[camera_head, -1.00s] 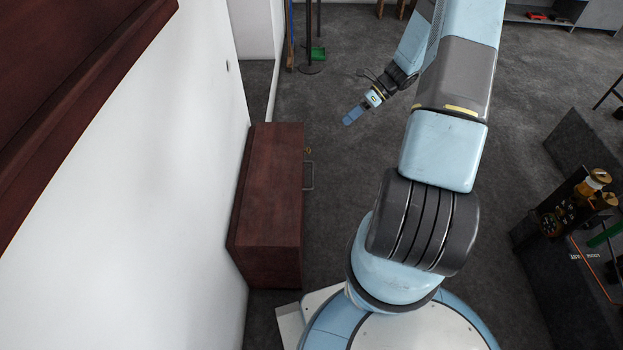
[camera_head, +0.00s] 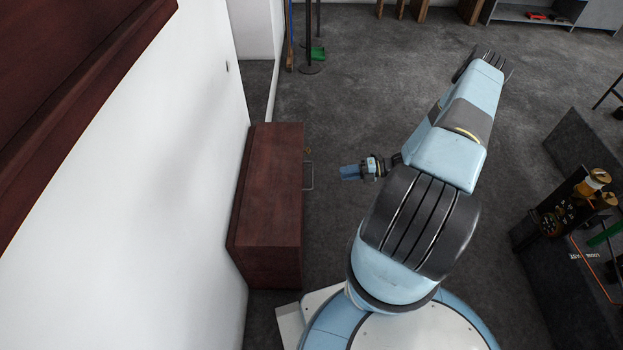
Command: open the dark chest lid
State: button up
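The dark chest (camera_head: 270,200) is reddish-brown wood and stands against the white wall, left of my arm. Its lid is shut and its top is flat. A grey metal handle (camera_head: 309,176) sticks out from its right side, with a small brass-coloured fitting (camera_head: 307,152) just above it in the picture. My gripper (camera_head: 350,172) is to the right of the handle, apart from it, with its blue fingers pointing left toward the chest. The fingers are small in this view, and I cannot tell whether they are open or shut. Nothing shows held in them.
A white wall (camera_head: 150,160) runs along the chest's left side. A dark bench (camera_head: 570,270) with brass apparatus (camera_head: 580,200) stands at the right. A green object (camera_head: 318,54) and stand poles are at the back. Grey floor (camera_head: 370,90) is clear between.

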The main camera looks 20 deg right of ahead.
aim_at(312, 177)
jog(key=x, duration=1.4)
jog(key=shift+c, duration=0.3)
jog(key=shift+d, duration=0.1)
grip_shut()
